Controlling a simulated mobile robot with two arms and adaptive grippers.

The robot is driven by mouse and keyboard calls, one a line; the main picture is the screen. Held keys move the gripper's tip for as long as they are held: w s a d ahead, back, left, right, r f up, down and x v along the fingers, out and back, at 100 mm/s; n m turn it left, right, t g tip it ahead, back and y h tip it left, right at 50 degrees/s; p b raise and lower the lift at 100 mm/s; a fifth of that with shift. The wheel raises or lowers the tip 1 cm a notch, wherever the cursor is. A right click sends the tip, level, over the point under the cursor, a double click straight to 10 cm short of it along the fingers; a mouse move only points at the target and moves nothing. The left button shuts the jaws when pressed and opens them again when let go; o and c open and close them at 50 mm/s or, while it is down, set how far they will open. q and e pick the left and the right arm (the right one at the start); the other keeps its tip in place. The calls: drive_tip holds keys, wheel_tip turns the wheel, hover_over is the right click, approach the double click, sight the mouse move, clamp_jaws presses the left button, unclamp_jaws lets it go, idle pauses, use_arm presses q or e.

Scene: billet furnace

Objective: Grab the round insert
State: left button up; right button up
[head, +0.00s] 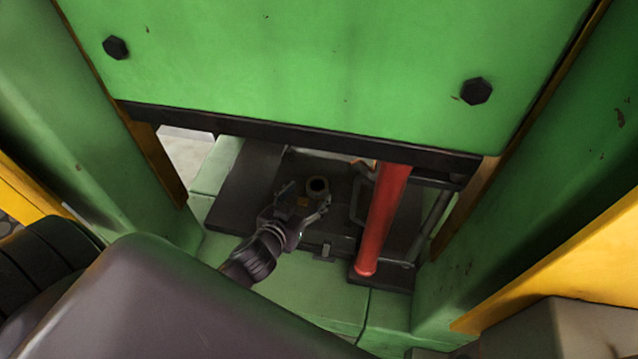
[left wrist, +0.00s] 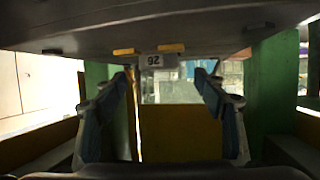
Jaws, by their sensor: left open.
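I cannot make out the insert there. My right gripper is not in view.
A red cylinder (head: 384,220) stands close to the right of my left gripper. A dark horizontal bar (head: 290,133) and the green block (head: 300,60) hang above. Green walls flank the opening.

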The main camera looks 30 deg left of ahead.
sight(320, 181)
use_arm(q)
drive_tip(key=shift+w+f, duration=0.15)
drive_tip(key=shift+w, duration=0.35)
drive_tip(key=x, duration=0.2)
drive_tip(key=shift+w+f, duration=0.1)
drive_tip(key=shift+w, duration=0.2)
drive_tip(key=shift+x, duration=1.2)
drive_tip(key=shift+f, duration=0.1)
drive_tip(key=shift+c, duration=0.4)
drive_tip(key=shift+s, duration=0.1)
drive_tip(key=c, duration=0.8)
clamp_jaws()
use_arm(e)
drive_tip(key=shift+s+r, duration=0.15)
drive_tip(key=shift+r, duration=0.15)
